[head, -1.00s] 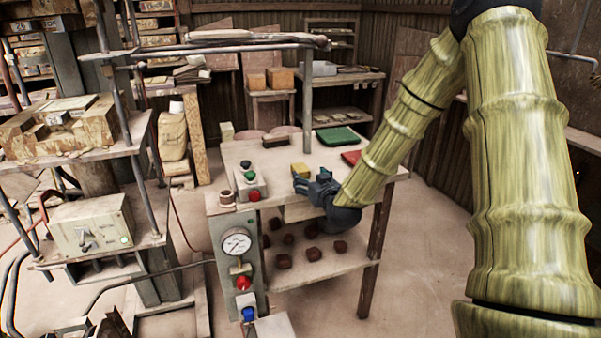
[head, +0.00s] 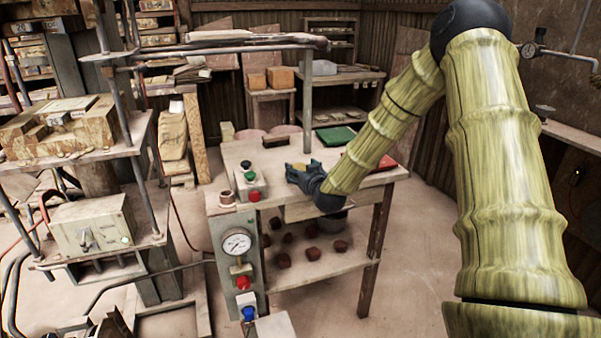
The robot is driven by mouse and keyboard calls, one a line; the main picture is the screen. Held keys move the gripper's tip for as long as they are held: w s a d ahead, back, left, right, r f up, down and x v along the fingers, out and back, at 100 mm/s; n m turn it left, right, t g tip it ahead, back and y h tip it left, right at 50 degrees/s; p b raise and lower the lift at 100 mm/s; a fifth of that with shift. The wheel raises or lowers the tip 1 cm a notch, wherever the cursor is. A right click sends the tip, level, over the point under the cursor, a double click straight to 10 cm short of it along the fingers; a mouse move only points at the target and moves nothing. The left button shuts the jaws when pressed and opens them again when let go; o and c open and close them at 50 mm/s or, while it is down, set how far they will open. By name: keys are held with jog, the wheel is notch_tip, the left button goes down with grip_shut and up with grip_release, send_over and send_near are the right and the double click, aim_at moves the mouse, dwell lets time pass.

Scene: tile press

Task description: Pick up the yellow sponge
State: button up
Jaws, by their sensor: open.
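The yellow sponge (head: 298,165) lies on the top of the wooden work table (head: 235,150), right of the control box. Only a small part of it shows; my gripper hides the rest. My gripper (head: 292,172) is open and low over the table top, at the near side of the sponge, its fingers pointing left. I cannot tell whether the fingers are around the sponge or touching it.
A control box (head: 252,185) with green, black and red buttons stands left of my gripper. A brown brush (head: 276,140), a green tray (head: 336,136) and a red item (head: 387,163) lie on the table. A pressure gauge panel (head: 237,243) is at the front left.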

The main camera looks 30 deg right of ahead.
jog(key=shift+c, duration=0.2)
jog(key=c, duration=1)
jog(key=shift+o, duration=0.2)
